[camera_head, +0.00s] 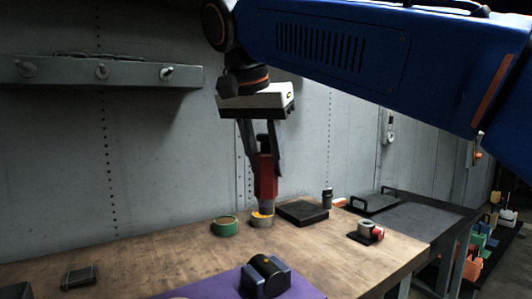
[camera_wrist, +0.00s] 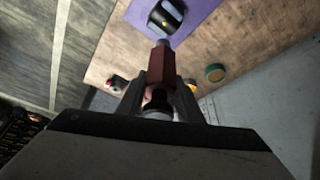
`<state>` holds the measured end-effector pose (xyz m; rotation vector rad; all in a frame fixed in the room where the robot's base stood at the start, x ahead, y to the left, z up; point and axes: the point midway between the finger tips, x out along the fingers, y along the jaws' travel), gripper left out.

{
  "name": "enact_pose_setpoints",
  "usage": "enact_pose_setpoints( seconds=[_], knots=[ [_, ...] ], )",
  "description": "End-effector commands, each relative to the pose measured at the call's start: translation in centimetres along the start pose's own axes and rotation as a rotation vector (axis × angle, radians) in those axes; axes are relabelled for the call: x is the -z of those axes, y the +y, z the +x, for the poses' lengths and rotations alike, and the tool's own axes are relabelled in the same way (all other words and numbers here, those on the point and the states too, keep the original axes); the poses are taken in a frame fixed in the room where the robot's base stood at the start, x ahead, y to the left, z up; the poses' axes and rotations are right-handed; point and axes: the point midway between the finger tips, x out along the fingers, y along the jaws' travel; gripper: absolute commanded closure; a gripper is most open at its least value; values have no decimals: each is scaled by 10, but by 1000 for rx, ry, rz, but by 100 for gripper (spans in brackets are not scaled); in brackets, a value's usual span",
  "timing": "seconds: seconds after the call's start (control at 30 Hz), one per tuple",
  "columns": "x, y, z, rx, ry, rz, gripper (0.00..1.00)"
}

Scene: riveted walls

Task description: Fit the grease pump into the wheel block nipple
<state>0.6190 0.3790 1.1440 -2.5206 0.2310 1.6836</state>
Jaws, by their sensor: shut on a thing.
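The red grease pump (camera_head: 265,180) is held upright, with a grey lower end, in my gripper (camera_head: 264,163). My gripper is shut on it. In the wrist view the pump (camera_wrist: 161,65) also sits between the fingers of my gripper (camera_wrist: 160,88). The likely wheel block (camera_head: 265,277), a dark wheel between blue-grey cheeks, rests on a purple mat (camera_head: 312,290) at the table's front. It also shows in the wrist view (camera_wrist: 166,16), beyond the pump tip. I cannot make out its nipple. The pump is apart from the block, farther back over the table.
A grey holder with an orange-yellow ring (camera_head: 261,221) is below the pump; I cannot tell whether they touch. A green ring (camera_head: 225,227), black plate (camera_head: 302,212), dark bottle (camera_head: 327,198) and small red-grey part (camera_head: 367,232) are nearby. The table's left middle (camera_head: 150,255) is mostly clear.

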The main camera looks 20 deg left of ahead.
Motion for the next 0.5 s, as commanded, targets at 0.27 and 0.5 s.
enact_pose_setpoints(
  seconds=[0.27,0.5],
  knots=[
    [-8,0,20,-1,0,0,100],
    [-15,1,36,1,0,0,100]
  ],
)
